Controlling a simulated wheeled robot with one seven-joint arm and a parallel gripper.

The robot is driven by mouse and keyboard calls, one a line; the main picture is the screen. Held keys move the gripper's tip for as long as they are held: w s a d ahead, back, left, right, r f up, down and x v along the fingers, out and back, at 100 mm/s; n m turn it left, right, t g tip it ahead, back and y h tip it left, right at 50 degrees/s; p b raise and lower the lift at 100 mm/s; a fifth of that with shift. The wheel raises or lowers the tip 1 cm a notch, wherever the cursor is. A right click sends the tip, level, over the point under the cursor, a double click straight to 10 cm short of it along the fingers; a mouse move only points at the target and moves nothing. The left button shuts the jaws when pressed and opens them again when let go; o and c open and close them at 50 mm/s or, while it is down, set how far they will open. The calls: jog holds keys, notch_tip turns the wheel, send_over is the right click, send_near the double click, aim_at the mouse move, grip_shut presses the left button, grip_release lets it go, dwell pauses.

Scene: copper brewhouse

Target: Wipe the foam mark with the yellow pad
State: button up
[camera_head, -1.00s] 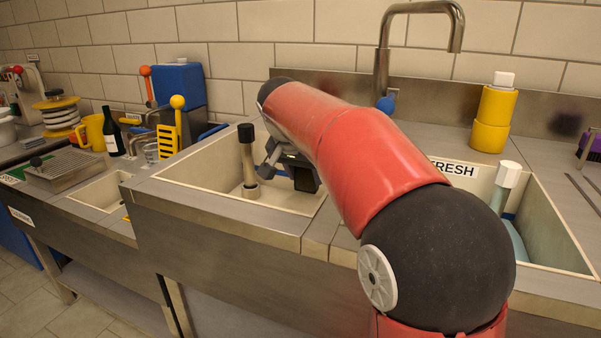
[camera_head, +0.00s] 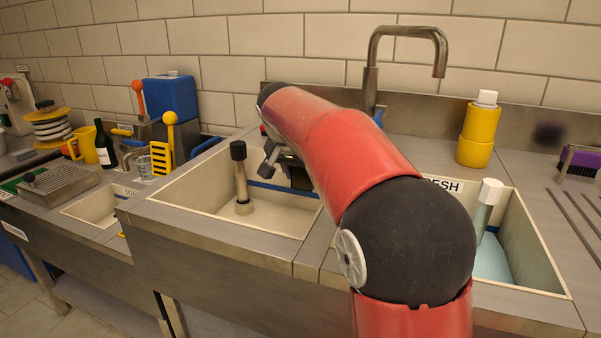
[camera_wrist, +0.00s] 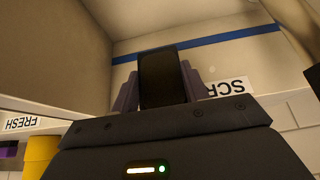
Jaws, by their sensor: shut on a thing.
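My gripper (camera_wrist: 160,70) is shut on a dark block (camera_wrist: 160,88), held between its two grey-purple fingers in the wrist view. I cannot tell whether this block is part of the yellow pad; no yellow pad face shows. In the head view my gripper is at the back right of the left basin (camera_head: 180,212), mostly hidden by my red arm. I cannot make out a foam mark. A dark blurred smudge (camera_head: 548,134) shows on the steel backsplash at the right.
A black-topped post (camera_head: 241,178) stands in the left basin, left of my gripper. A tap (camera_head: 372,85) rises behind. A white-topped post (camera_head: 487,205) stands in the right basin (camera_head: 535,255). A yellow container (camera_head: 475,150) and a purple brush (camera_head: 580,165) stand behind it.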

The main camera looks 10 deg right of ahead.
jog(key=shift+w+d, duration=0.5)
jog(key=shift+w, duration=0.2)
dwell(0.3)
jog(key=shift+f+b, duration=1.05)
jog(key=shift+f, duration=0.45)
jog(key=shift+s+r, duration=0.1)
jog(key=shift+r, duration=0.1)
notch_tip(320, 180, up, 3)
jog(key=p, duration=0.2)
jog(key=shift+p, duration=0.35)
jog(key=shift+f, duration=0.2)
